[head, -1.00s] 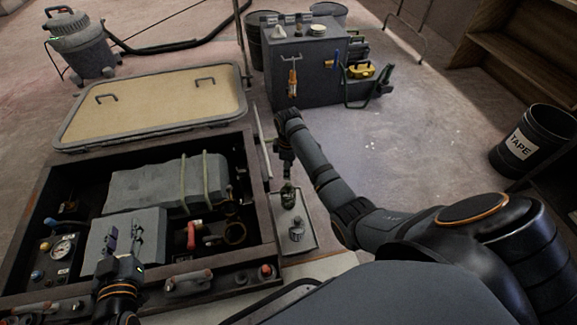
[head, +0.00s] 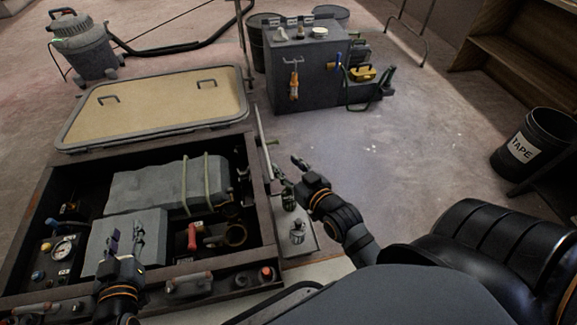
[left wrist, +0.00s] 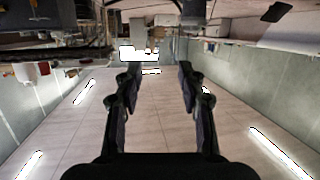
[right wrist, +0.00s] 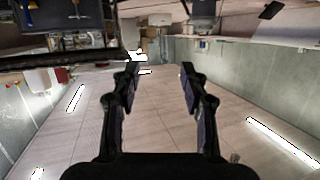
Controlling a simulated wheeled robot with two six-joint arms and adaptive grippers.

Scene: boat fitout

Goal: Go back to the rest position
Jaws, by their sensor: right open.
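My left gripper (head: 126,238) points up over the grey box at the front left of the dark hatch frame (head: 150,147). In the left wrist view its two fingers (left wrist: 158,85) stand apart with nothing between them. My right gripper (head: 287,168) is raised just right of the hatch frame, in front of the small tray (head: 306,241). In the right wrist view its fingers (right wrist: 158,85) are apart and empty. Both wrist views show the room and its lit floor or ceiling strips. The arm hides part of the tray.
The open bay holds a strapped grey block (head: 150,188), a gauge (head: 62,247) and a red-handled part (head: 192,236). A grey cabinet (head: 297,75) stands behind, a black tape bin (head: 535,140) at right. The floor between is clear.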

